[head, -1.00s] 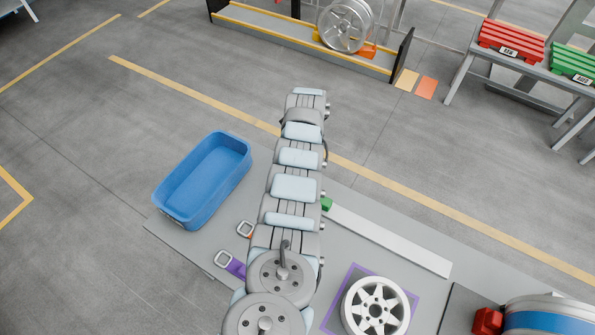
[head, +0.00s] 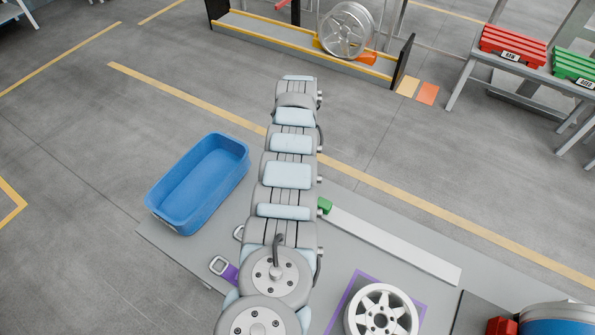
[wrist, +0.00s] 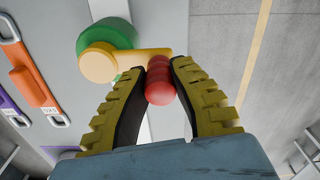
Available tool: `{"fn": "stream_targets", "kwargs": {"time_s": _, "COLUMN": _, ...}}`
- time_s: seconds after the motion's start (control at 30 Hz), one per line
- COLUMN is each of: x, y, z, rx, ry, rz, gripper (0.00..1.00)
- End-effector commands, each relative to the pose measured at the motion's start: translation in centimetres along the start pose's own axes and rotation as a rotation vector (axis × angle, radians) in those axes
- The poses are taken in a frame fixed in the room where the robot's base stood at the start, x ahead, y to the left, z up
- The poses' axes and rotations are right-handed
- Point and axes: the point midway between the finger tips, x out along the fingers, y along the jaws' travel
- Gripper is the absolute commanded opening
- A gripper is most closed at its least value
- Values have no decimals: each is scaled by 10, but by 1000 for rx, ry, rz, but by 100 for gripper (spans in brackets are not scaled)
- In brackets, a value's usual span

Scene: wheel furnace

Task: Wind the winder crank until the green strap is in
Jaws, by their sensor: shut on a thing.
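In the wrist view my gripper (wrist: 160,68) is closed on the red knob (wrist: 159,82) of the winder crank, one finger on each side. The crank's yellow arm (wrist: 139,52) runs left from the knob to a yellow hub (wrist: 97,63). The hub sits in front of a round green drum (wrist: 111,36). In the head view a small green part (head: 325,206) shows just right of my arm, at the end of a pale flat strip (head: 390,243). My arm hides the crank and gripper there. I cannot make out a loose length of green strap.
A blue bin (head: 201,183) stands at the bench's left, and a wheel (head: 381,312) lies on a purple-edged square. Red (head: 513,45) and green slatted tops stand far right.

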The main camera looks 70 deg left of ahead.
Motion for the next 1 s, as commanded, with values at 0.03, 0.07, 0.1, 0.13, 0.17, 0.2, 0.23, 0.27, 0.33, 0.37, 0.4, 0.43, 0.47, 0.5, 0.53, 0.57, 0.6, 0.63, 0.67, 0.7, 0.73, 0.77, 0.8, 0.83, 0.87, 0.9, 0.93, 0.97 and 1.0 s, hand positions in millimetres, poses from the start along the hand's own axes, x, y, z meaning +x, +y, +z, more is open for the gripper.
{"fn": "stream_targets", "kwargs": {"time_s": 0.03, "x": 3, "y": 1, "z": 9, "rx": -7, "ry": -3, "rz": 2, "gripper": 0}}
{"fn": "stream_targets", "kwargs": {"time_s": 0.07, "x": 3, "y": 0, "z": 11, "rx": -7, "ry": -3, "rz": 2, "gripper": 0}}
{"fn": "stream_targets", "kwargs": {"time_s": 0.1, "x": 2, "y": -1, "z": 14, "rx": -7, "ry": -3, "rz": 1, "gripper": 0}}
{"fn": "stream_targets", "kwargs": {"time_s": 0.13, "x": 2, "y": -1, "z": 16, "rx": -7, "ry": -3, "rz": 1, "gripper": 0}}
{"fn": "stream_targets", "kwargs": {"time_s": 0.17, "x": 2, "y": -2, "z": 18, "rx": -7, "ry": -4, "rz": 0, "gripper": 0}}
{"fn": "stream_targets", "kwargs": {"time_s": 0.2, "x": 2, "y": -2, "z": 21, "rx": -7, "ry": -4, "rz": 1, "gripper": 0}}
{"fn": "stream_targets", "kwargs": {"time_s": 0.23, "x": 2, "y": -2, "z": 23, "rx": -7, "ry": -3, "rz": 1, "gripper": 0}}
{"fn": "stream_targets", "kwargs": {"time_s": 0.27, "x": 2, "y": -2, "z": 24, "rx": -6, "ry": -3, "rz": 2, "gripper": 0}}
{"fn": "stream_targets", "kwargs": {"time_s": 0.33, "x": 1, "y": -2, "z": 26, "rx": -5, "ry": -2, "rz": 3, "gripper": 0}}
{"fn": "stream_targets", "kwargs": {"time_s": 0.37, "x": 1, "y": -2, "z": 26, "rx": -5, "ry": -2, "rz": 4, "gripper": 0}}
{"fn": "stream_targets", "kwargs": {"time_s": 0.4, "x": 0, "y": -2, "z": 26, "rx": -4, "ry": -2, "rz": 4, "gripper": 0}}
{"fn": "stream_targets", "kwargs": {"time_s": 0.43, "x": 0, "y": -2, "z": 26, "rx": -4, "ry": -2, "rz": 4, "gripper": 0}}
{"fn": "stream_targets", "kwargs": {"time_s": 0.47, "x": -1, "y": -2, "z": 26, "rx": -3, "ry": -2, "rz": 5, "gripper": 0}}
{"fn": "stream_targets", "kwargs": {"time_s": 0.5, "x": -1, "y": -2, "z": 26, "rx": -3, "ry": -2, "rz": 4, "gripper": 0}}
{"fn": "stream_targets", "kwargs": {"time_s": 0.53, "x": -1, "y": -2, "z": 25, "rx": -3, "ry": -1, "rz": 4, "gripper": 0}}
{"fn": "stream_targets", "kwargs": {"time_s": 0.57, "x": 0, "y": -2, "z": 25, "rx": -3, "ry": -1, "rz": 5, "gripper": 0}}
{"fn": "stream_targets", "kwargs": {"time_s": 0.6, "x": 0, "y": -2, "z": 25, "rx": -2, "ry": -1, "rz": 5, "gripper": 0}}
{"fn": "stream_targets", "kwargs": {"time_s": 0.63, "x": 0, "y": -2, "z": 25, "rx": -2, "ry": -1, "rz": 4, "gripper": 0}}
{"fn": "stream_targets", "kwargs": {"time_s": 0.67, "x": -1, "y": -2, "z": 25, "rx": -2, "ry": -1, "rz": 4, "gripper": 0}}
{"fn": "stream_targets", "kwargs": {"time_s": 0.7, "x": -1, "y": -1, "z": 26, "rx": -2, "ry": -1, "rz": 4, "gripper": 0}}
{"fn": "stream_targets", "kwargs": {"time_s": 0.73, "x": -1, "y": -1, "z": 27, "rx": -3, "ry": -1, "rz": 4, "gripper": 0}}
{"fn": "stream_targets", "kwargs": {"time_s": 0.77, "x": -2, "y": 0, "z": 28, "rx": -3, "ry": -1, "rz": 4, "gripper": 0}}
{"fn": "stream_targets", "kwargs": {"time_s": 0.8, "x": -2, "y": 0, "z": 30, "rx": -3, "ry": -1, "rz": 4, "gripper": 0}}
{"fn": "stream_targets", "kwargs": {"time_s": 0.83, "x": -3, "y": 1, "z": 32, "rx": -3, "ry": -1, "rz": 4, "gripper": 0}}
{"fn": "stream_targets", "kwargs": {"time_s": 0.87, "x": -3, "y": 2, "z": 34, "rx": -3, "ry": -2, "rz": 4, "gripper": 0}}
{"fn": "stream_targets", "kwargs": {"time_s": 0.9, "x": -4, "y": 4, "z": 38, "rx": -3, "ry": -2, "rz": 4, "gripper": 0}}
{"fn": "stream_targets", "kwargs": {"time_s": 0.93, "x": -4, "y": 5, "z": 41, "rx": -3, "ry": -2, "rz": 4, "gripper": 0}}
{"fn": "stream_targets", "kwargs": {"time_s": 0.97, "x": -4, "y": 6, "z": 43, "rx": -3, "ry": -2, "rz": 4, "gripper": 0}}
{"fn": "stream_targets", "kwargs": {"time_s": 1.0, "x": -2, "y": 7, "z": 44, "rx": -3, "ry": -1, "rz": 3, "gripper": 29}}
